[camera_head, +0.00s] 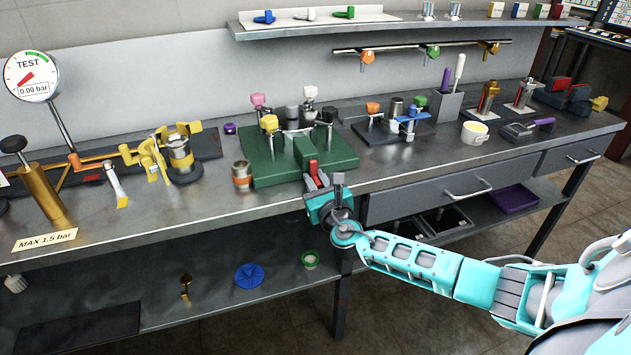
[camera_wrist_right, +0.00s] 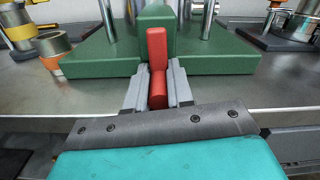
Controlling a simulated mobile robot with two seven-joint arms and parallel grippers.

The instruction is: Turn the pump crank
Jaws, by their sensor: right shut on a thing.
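A red handle (camera_head: 313,166), which looks like the pump crank, is at the front edge of a green base (camera_head: 262,172) on the bench. In the right wrist view the handle (camera_wrist_right: 157,48) stands upright in front of a green block (camera_wrist_right: 157,17), and its lower part lies between my fingers. My right gripper (camera_head: 318,184) reaches in from the front of the bench and is shut on the red handle. It also shows in the right wrist view (camera_wrist_right: 158,88), with a grey finger on each side. My left gripper is not in view.
Knobs in pink, yellow, white and black stand on the green base. A copper-coloured cup (camera_head: 242,175) is close on its left. A gauge (camera_head: 31,76) and brass pump (camera_head: 42,190) are at far left. A shelf (camera_head: 400,28) runs above. A drawer (camera_head: 430,196) is below right.

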